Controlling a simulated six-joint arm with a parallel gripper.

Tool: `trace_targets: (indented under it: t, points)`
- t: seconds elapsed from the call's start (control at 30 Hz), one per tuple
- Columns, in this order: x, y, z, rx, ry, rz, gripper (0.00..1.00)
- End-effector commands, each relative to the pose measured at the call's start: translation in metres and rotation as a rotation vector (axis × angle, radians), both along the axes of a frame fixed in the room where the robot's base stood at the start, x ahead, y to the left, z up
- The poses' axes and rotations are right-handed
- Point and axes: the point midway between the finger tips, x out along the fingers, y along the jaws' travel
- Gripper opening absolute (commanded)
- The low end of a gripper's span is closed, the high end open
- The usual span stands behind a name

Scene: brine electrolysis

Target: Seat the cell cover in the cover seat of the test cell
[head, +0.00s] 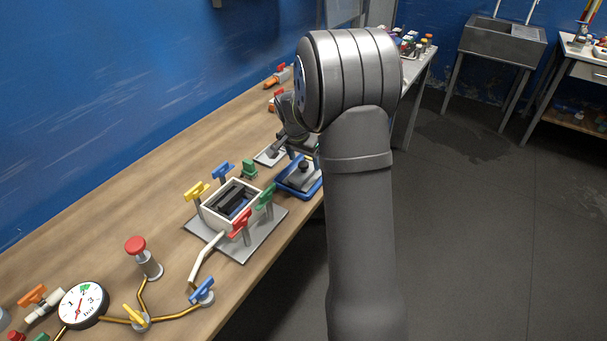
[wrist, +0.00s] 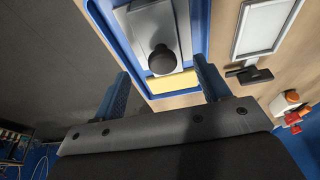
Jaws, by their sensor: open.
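The cell cover (head: 299,182) is a grey plate with a round black knob, lying in a blue tray (head: 313,191) to the right of the test cell. In the wrist view the cover (wrist: 174,22) and its tray (wrist: 112,37) are near the top. My gripper (wrist: 162,67) is open, its two blue fingers on either side of the knob's line and apart from it. The test cell (head: 207,216) is a white open-topped box on a grey base plate, with dark parts inside. In the head view my arm hides most of the gripper.
Yellow (head: 196,189), blue (head: 222,171), green (head: 266,196) and red (head: 241,222) handled clamps stand around the cell. A small green part (head: 249,168) stands behind it. A gauge (head: 83,305) and red button (head: 136,246) are at front left.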

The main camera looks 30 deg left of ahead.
Motion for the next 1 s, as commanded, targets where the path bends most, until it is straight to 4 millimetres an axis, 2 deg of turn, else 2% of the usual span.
trace_targets:
  t: [0.3,0.53,0.57,0.8,0.83,1.0]
  points:
    - [0.008,0.004,-0.043,-0.001,0.002,0.001,0.69]
    - [0.01,0.004,-0.046,0.0,0.0,0.001,0.69]
    - [0.01,0.004,-0.046,0.0,0.0,0.001,0.67]
    - [0.01,0.004,-0.046,0.0,0.0,0.0,0.2]
    - [0.01,0.004,-0.046,0.0,0.0,0.0,0.17]
    - [0.01,0.004,-0.045,0.001,0.0,0.0,0.17]
